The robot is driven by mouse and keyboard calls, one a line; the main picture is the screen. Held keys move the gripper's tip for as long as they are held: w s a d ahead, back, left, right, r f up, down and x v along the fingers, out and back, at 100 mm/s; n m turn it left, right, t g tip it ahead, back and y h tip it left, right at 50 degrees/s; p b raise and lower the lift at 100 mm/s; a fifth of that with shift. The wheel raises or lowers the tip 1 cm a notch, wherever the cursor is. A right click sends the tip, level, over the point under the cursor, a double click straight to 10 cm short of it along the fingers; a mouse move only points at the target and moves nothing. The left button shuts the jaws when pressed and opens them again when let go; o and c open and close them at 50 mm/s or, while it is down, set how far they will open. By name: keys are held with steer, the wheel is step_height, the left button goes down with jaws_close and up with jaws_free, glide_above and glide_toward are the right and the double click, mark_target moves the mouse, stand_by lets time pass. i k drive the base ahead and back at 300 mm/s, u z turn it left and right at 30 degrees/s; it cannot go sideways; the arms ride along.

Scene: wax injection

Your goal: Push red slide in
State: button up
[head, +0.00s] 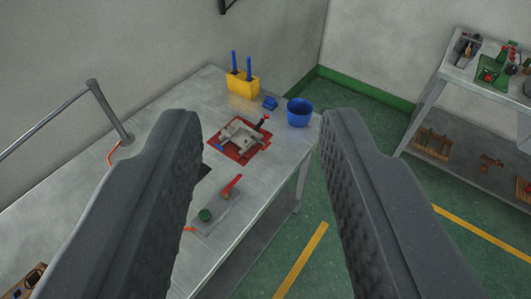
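My gripper (261,116) is open and empty, its two dark ribbed fingers wide apart in the foreground. Beyond them, a grey metal mould (240,136) sits on a red plate (227,149) on the metal workbench. A small red piece with a dark end (263,121) sticks out at the mould's far right side; it may be the red slide, but it is too small to be sure. A small blue piece (219,146) shows at the mould's near left side. The fingers are well short of the mould and touch nothing.
Nearer on the workbench (172,124) is a grey panel (212,224) with a red lever (232,184) and a green knob (205,214). A yellow block with blue rods (242,82) and a blue cup (299,112) stand behind the mould. A shelf (446,91) stands right; green floor lies between.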

mark_target(264, 145)
steer(key=k, duration=1.15)
steer(key=z, duration=0.65)
steer(key=i, duration=2.35)
steer(key=u, duration=0.7)
